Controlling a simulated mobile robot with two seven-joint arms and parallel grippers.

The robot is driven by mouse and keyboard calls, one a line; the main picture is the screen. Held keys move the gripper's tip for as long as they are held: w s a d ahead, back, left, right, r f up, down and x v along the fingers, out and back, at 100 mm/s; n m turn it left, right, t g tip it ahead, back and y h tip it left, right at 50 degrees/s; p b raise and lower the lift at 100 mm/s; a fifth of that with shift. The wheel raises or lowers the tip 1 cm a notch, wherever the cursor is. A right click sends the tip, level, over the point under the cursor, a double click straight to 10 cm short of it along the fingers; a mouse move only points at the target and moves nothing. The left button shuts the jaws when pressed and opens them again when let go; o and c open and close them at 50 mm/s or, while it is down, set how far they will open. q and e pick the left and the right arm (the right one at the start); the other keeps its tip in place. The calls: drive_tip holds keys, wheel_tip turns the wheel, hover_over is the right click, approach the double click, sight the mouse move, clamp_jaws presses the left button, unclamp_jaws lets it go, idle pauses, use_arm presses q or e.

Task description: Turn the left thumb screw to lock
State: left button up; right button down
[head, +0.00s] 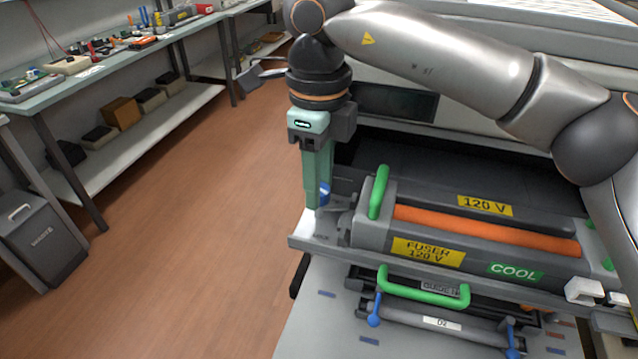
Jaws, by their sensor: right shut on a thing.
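The fuser unit (375,236), grey with an orange roller, a green handle (379,192) and yellow "120 V" labels, sits in the printer's open front. The left thumb screw (324,194) is a blue knob with a pale mark at the fuser's left end. My right gripper (317,200) reaches down from above with green fingers, shut on the thumb screw. The fingers hide much of the knob, so I cannot tell its full angle. My left gripper is not in view.
Below the fuser are a green handle (425,296), a "D2" bar (441,323) and blue levers (374,310). A workbench (120,72) with tools and a shelf of boxes stands at the left. The brown floor (200,230) between is clear.

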drive_tip(key=shift+m+b, duration=0.45)
drive_tip(key=shift+m, duration=1.45)
drive_tip(key=c, duration=0.5)
unclamp_jaws()
wheel_tip(320, 180, up, 13)
drive_tip(key=p, duration=0.1)
drive_tip(key=shift+f, duration=0.2)
